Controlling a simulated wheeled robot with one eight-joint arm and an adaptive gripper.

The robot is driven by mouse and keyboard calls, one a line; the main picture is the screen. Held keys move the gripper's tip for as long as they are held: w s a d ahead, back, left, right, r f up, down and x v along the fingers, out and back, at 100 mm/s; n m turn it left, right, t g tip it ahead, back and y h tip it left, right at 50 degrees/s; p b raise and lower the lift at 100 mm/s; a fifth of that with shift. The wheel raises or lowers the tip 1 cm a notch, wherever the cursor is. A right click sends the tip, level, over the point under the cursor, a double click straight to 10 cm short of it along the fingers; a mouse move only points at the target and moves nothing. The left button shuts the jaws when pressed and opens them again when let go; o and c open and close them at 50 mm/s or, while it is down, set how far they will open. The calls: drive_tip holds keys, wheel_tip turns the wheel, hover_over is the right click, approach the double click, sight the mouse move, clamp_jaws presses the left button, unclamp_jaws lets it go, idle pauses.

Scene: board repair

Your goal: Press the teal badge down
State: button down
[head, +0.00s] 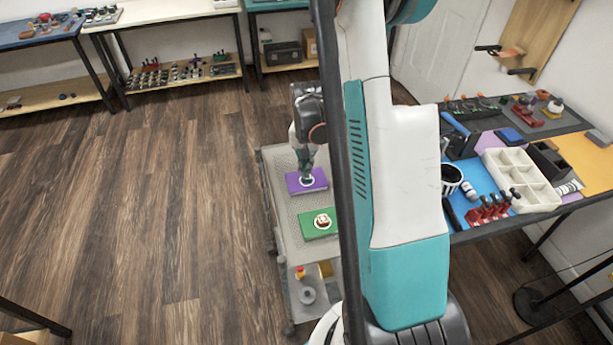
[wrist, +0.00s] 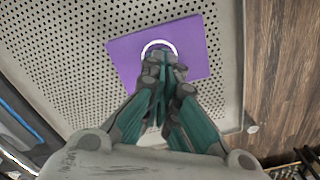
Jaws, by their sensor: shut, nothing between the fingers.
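A purple board (head: 320,184) lies flat on a perforated grey cart top, and it also shows in the wrist view (wrist: 122,62). A white ring (wrist: 171,46) is on the board. My gripper (head: 307,179) is shut and points down at the ring, with its closed fingertips (wrist: 164,60) covering much of the ring's middle in the wrist view. I cannot tell whether the fingertips touch anything. No teal badge can be made out; whatever lies inside the ring is hidden behind the fingers.
A green board (head: 310,230) with a round white and brown piece lies nearer on the cart top (head: 283,205). A red-topped button (head: 300,272) is on the cart's near end. A workbench with a white divided tray (head: 521,178) and red clamps (head: 490,209) stands at right. Open floor lies left.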

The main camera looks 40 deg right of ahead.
drive_tip(key=shift+f+b, duration=0.9)
drive_tip(key=shift+f, duration=0.15)
idle(0.6)
drive_tip(key=shift+r, duration=0.1)
wheel_tip(320, 180, up, 8)
drive_tip(key=p, duration=0.5)
idle(0.7)
idle(0.3)
